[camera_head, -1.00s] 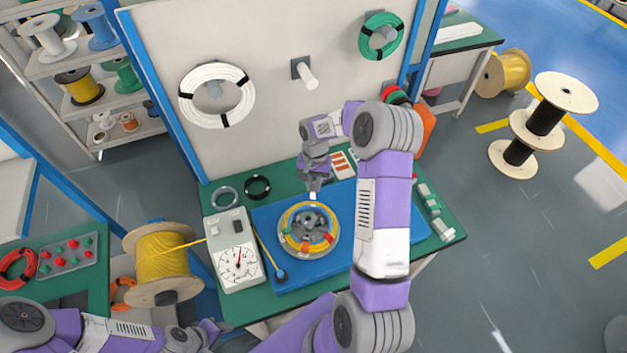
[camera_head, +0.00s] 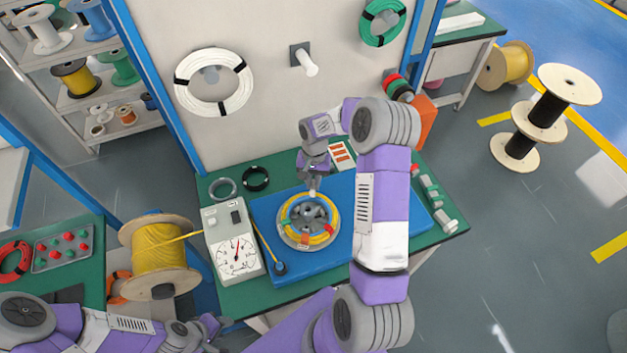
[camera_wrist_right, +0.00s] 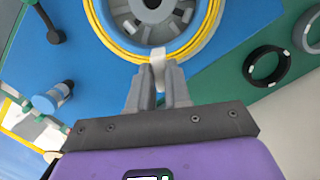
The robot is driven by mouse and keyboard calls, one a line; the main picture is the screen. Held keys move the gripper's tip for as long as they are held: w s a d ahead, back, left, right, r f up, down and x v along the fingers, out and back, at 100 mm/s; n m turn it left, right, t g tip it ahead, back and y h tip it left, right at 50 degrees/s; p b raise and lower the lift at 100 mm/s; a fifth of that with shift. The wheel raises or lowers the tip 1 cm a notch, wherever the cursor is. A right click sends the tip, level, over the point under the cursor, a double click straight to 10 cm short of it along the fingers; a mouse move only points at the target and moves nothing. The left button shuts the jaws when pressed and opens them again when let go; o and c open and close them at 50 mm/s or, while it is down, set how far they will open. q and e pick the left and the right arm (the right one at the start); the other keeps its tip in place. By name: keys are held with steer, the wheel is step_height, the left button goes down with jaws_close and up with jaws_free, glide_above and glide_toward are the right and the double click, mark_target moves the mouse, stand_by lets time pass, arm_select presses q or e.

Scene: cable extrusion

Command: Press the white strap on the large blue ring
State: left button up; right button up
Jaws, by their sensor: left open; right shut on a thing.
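The large blue ring (camera_wrist_right: 192,36) shows in the right wrist view around a grey hub, with yellow cable (camera_wrist_right: 120,48) wound about it. In the head view the coil (camera_head: 308,243) bears coloured straps and sits on a blue board. My right gripper (camera_wrist_right: 158,82) is shut on a small white strap (camera_wrist_right: 158,62), which overlaps the coil's edge at the far side. I cannot tell whether it is pressed on. In the head view my right gripper (camera_head: 313,188) is above the coil's far rim. My left gripper (camera_head: 214,326) is open and empty, low at the left.
A dial gauge box (camera_head: 234,243) stands left of the blue board (camera_head: 345,262). A yellow cable spool (camera_head: 160,256) stands further left. A black ring (camera_head: 255,180) and grey ring (camera_head: 222,188) lie on the green bench. My right forearm passes over the board's right side.

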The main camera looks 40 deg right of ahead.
mark_target(313, 192)
steer(key=shift+f, duration=0.15)
stand_by(0.3)
steer(key=shift+f+b, duration=1.1)
steer(key=shift+f, duration=0.25)
steer(key=shift+f+b, duration=0.5)
steer(key=shift+f, duration=0.1)
stand_by(0.7)
steer(key=o, duration=0.9)
steer(key=shift+r, duration=0.1)
step_height(313, 192, up, 8)
steer(key=p, duration=0.5)
stand_by(0.6)
